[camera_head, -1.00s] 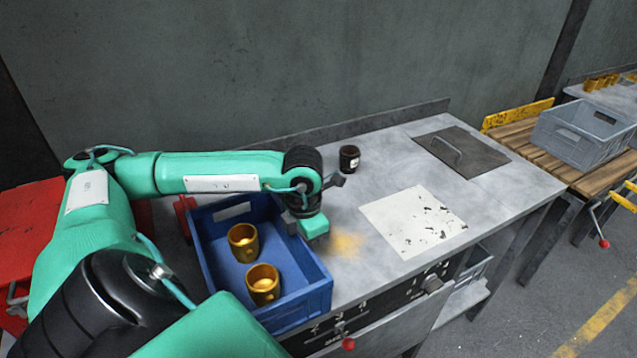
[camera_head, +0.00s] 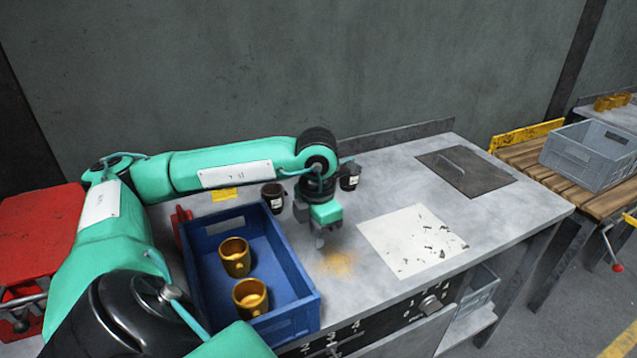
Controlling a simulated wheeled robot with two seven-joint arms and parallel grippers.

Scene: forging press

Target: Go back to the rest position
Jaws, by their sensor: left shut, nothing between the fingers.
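My left gripper (camera_head: 320,241) hangs from the green arm that comes in from the left. It points down over the grey metal table (camera_head: 400,170), just right of the blue crate. It is shut and empty. The blue crate (camera_head: 310,308) stands at the table's left end with two golden cups in it, one cup (camera_head: 235,258) behind the other (camera_head: 250,298). My right gripper is not in view.
Two dark jars, one (camera_head: 273,198) left of the gripper and one (camera_head: 349,177) behind it, stand on the table. A white stained sheet (camera_head: 411,241) and a dark plate with a handle (camera_head: 465,172) lie to the right. A grey crate (camera_head: 590,155) sits on a wooden bench farther right. A red box (camera_head: 38,228) is at the left.

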